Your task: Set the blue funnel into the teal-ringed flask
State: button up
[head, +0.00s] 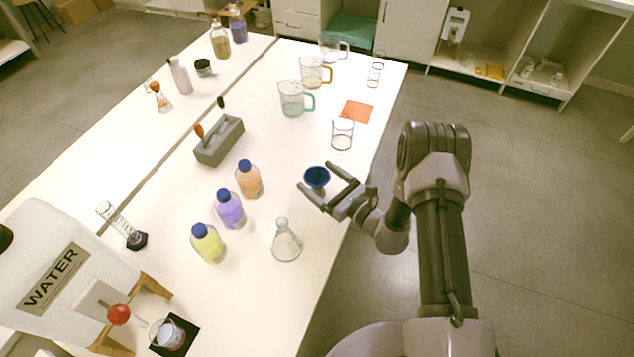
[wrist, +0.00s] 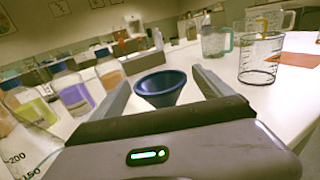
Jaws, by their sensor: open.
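The blue funnel (head: 316,177) is upright with its wide mouth up, near the right edge of the white table. My gripper (head: 317,178) is open around it, one finger on each side. In the wrist view the funnel (wrist: 161,87) shows between the two finger ends, with gaps beside its rim; its lower part is hidden by my gripper's body. A clear conical flask (head: 286,243) stands upright nearer the camera, apart from my gripper, with a faint greenish tint at its base. I cannot make out a clear teal ring on it.
Orange (head: 249,180), purple (head: 229,210) and yellow (head: 207,243) bottles with blue caps stand left of the funnel. A clear beaker (head: 342,134) and an orange mat (head: 356,111) lie beyond it. The table between funnel and clear flask looks free.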

jog(key=c, duration=1.4)
